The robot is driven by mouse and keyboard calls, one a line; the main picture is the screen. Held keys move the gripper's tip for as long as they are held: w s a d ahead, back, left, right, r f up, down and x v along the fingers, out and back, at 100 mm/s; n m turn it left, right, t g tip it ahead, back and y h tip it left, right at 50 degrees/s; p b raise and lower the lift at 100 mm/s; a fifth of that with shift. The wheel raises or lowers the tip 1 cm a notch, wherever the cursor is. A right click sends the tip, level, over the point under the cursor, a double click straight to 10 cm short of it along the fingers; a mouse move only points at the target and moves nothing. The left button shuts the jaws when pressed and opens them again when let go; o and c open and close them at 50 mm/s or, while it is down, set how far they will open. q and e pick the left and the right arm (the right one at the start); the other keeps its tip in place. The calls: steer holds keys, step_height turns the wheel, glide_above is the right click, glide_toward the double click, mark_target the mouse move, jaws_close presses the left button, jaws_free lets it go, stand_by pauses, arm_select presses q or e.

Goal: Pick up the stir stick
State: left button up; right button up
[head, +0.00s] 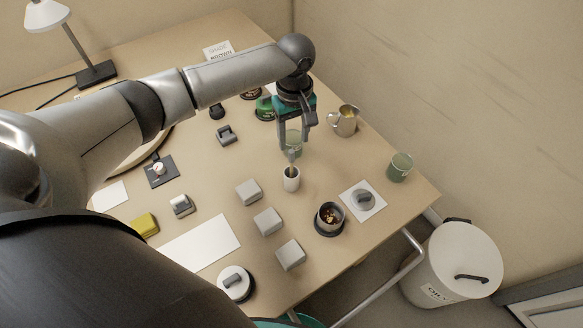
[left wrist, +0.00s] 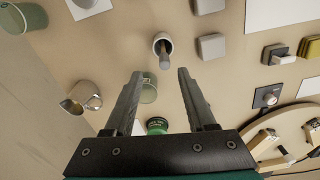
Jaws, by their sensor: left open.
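The stir stick (head: 291,157) is a grey stick standing in a small white cup (head: 291,183) near the middle of the table, its upper end sticking out. In the left wrist view the stick (left wrist: 164,60) shows in the cup (left wrist: 162,38), just beyond and between the fingertips. My left gripper (head: 293,141) is above and slightly behind the cup, pointing down. Its two fingers (left wrist: 160,74) are apart with nothing held between them; whether they touch the stick cannot be told. The stick's lower end is hidden in the cup. My right gripper is not in view.
A green glass (head: 294,137) stands behind the cup. A metal pitcher (head: 344,121) and another green glass (head: 400,167) are to the right. Grey blocks (head: 268,221) and a dark-based bowl (head: 330,218) stand in front. A lidded bin (head: 455,265) is beyond the table edge.

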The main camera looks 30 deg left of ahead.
mark_target(291, 151)
arm_select(q)
steer(key=f, duration=0.3)
steer(key=s+f+b, duration=0.1)
steer(key=f, duration=0.1)
steer(key=shift+a+f, duration=0.1)
steer(key=shift+f, duration=0.05)
jaws_close()
stand_by(0.4)
